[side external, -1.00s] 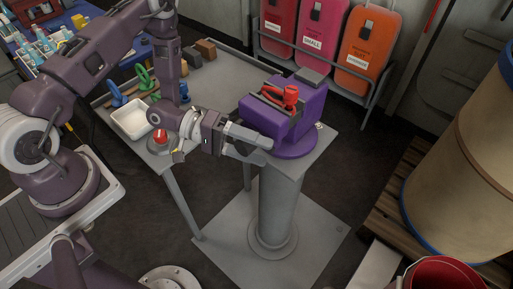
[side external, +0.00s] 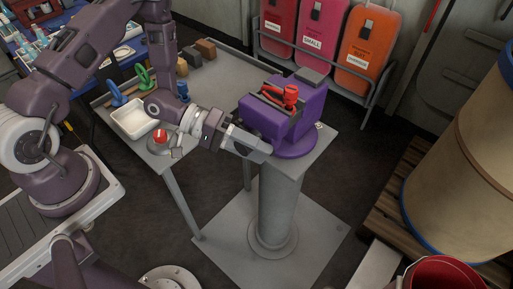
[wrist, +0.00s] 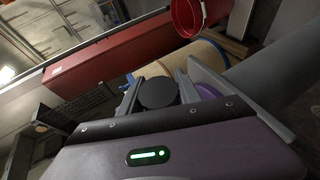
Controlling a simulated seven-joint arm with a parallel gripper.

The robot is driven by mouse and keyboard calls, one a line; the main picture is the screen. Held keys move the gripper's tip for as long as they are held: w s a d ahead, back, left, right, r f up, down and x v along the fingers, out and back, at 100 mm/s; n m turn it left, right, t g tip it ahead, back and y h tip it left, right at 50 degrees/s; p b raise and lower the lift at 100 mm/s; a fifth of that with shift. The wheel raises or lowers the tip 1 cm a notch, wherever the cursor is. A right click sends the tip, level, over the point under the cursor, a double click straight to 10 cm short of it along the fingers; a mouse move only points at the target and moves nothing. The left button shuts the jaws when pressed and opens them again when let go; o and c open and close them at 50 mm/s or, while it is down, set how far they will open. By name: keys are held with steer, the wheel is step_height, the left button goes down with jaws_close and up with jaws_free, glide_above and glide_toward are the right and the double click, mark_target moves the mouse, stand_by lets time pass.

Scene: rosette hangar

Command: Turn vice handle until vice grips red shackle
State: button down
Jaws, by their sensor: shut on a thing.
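The purple vice (side external: 266,122) stands on a grey pedestal. My gripper (side external: 262,152) is at the vice's near lower side. In the wrist view, my gripper (wrist: 165,85) has its two fingers on either side of a dark round piece (wrist: 157,93), which appears to be the vice handle. The gripper is shut on it. In the side view the fingers hide the handle. A bit of purple vice (wrist: 207,90) shows beside the right finger.
Red, pink and orange cases (side external: 368,45) stand behind the vice. A large drum (side external: 455,150) and red bucket (side external: 440,275) are at the right.

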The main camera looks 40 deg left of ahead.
mark_target(245, 148)
steer(key=y, duration=0.3)
steer(key=m+y, duration=0.1)
steer(key=shift+a+f+g, duration=0.25)
steer(key=shift+f+g, duration=0.05)
steer(key=y, duration=0.3)
steer(key=m+y, duration=0.1)
steer(key=shift+s+a+f+y, duration=0.1)
steer(key=shift+a+f+y, duration=0.2)
steer(key=shift+a+f, duration=0.05)
steer(key=y, duration=0.1)
steer(key=m+y, duration=0.1)
steer(key=y, duration=0.1)
steer(key=shift+a+f, duration=0.15)
steer(key=shift+a, duration=0.25)
steer(key=shift+a+m+g+y, duration=0.2)
steer(key=shift+a+y, duration=0.1)
steer(key=shift+y, duration=0.75)
steer(key=shift+a+m+g+y, duration=0.1)
steer(key=shift+a+m+y, duration=0.15)
steer(key=shift+y, duration=0.8)
steer(key=shift+s, duration=0.1)
steer(key=c, duration=0.9)
jaws_free()
steer(key=shift+o, duration=0.2)
